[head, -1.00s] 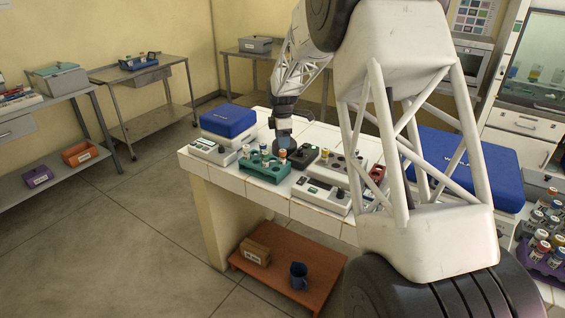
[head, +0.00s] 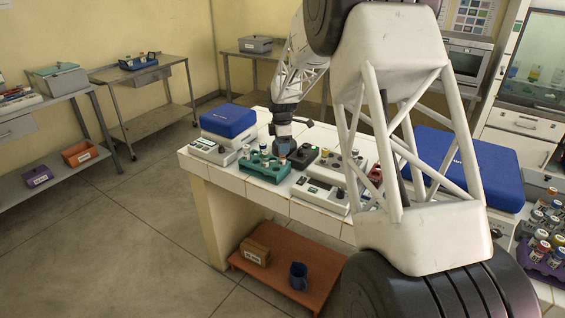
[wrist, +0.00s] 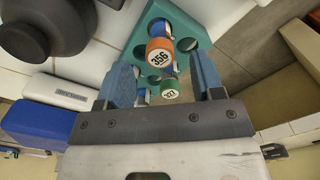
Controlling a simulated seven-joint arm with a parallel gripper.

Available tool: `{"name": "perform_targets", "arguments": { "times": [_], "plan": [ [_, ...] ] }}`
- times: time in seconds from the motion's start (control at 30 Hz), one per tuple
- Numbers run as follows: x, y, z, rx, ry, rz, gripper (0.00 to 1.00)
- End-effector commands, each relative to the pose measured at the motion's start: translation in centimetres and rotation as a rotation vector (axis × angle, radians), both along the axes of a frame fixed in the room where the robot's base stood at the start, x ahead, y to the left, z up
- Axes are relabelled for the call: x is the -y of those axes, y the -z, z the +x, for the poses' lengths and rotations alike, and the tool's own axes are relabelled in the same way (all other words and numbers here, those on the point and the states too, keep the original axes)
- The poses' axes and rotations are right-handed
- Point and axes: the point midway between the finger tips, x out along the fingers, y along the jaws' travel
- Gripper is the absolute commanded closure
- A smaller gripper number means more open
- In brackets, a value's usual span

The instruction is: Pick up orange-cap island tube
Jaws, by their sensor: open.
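An orange-capped tube (wrist: 160,54), its cap marked 356, stands in the teal rack (wrist: 141,38) in the wrist view. A green-capped tube (wrist: 169,89) is close to it, nearer my gripper's base. My gripper (wrist: 162,66) is open, with one blue finger on each side of these caps; no contact is visible. The lower parts of the tubes are hidden in the wrist view.
A blue-lidded box (head: 228,121) stands left of the rack on the white bench. Grey devices (head: 320,194) and other racks stand to the right, close by. A large blue case (head: 470,165) is further right. The front bench edge is near the rack.

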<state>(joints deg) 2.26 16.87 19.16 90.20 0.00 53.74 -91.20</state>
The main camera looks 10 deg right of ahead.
Motion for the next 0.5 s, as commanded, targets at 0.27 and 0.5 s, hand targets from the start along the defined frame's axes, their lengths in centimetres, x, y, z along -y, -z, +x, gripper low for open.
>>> {"name": "perform_targets", "arguments": {
  "times": [0.27,0.5],
  "plan": [
    [0.0,1.1,0.0,-0.002,0.000,0.000,0.39],
    [0.1,3.8,-0.1,-0.003,0.000,0.000,0.39]
  ]
}}
